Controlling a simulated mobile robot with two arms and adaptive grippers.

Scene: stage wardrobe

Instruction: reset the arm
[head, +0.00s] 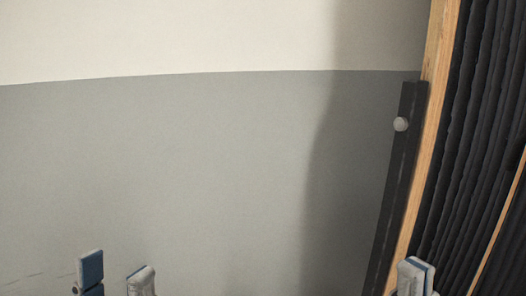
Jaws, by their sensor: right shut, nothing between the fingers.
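My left gripper (116,274) shows at the bottom left edge of the head view. Its two fingertips stand apart with a clear gap between them, and nothing is visible in the gap. My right gripper (416,276) shows at the bottom right edge. Its fingertips are together and hold nothing. The rest of both grippers and both arms is below the picture.
A plain wall (180,170), grey below and cream above, fills most of the view. At the right stands a wooden-edged frame (436,60) with dark pleated material (485,110).

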